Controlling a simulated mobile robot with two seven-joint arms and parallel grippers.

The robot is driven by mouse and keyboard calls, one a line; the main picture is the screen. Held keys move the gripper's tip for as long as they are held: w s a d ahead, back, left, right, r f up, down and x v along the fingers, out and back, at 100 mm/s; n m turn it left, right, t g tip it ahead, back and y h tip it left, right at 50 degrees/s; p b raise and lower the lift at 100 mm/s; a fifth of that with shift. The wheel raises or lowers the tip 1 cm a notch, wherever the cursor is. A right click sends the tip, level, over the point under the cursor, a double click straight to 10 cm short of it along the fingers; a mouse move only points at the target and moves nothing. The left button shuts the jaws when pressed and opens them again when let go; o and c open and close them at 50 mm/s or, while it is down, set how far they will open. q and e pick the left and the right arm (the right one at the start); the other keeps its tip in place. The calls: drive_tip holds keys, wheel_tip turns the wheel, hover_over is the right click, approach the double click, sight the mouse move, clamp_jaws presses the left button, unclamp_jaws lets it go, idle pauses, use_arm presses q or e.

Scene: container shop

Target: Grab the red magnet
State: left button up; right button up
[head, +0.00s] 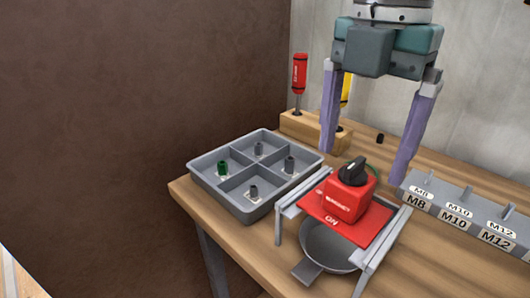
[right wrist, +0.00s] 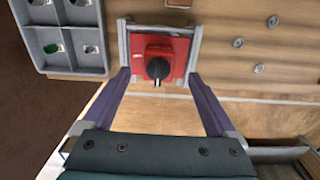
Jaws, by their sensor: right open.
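The red magnet (head: 349,196) is a red block with a black knob on top, standing on a red plate marked ON. The plate rests on a small grey metal stand (head: 287,215) above a round grey pan (head: 330,245). My right gripper (head: 364,165) is open and empty, its two purple fingers pointing down, above and behind the magnet in the head view. In the right wrist view the magnet (right wrist: 158,62) lies ahead, between the lines of the open fingers (right wrist: 162,85), with no finger seen touching it. My left gripper is in neither view.
A grey tray with four compartments (head: 236,190) holding small parts stands left of the stand. A wooden block (head: 300,128) with red and yellow screwdrivers is behind. A grey rack labelled M8, M10, M12 (head: 460,205) lies to the right.

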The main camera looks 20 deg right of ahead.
sight(350, 186)
wheel_tip(350, 186, down, 6)
drive_tip(key=shift+w+f, duration=0.1)
drive_tip(key=shift+c, duration=0.3)
clamp_jaws()
idle(0.6)
idle(0.3)
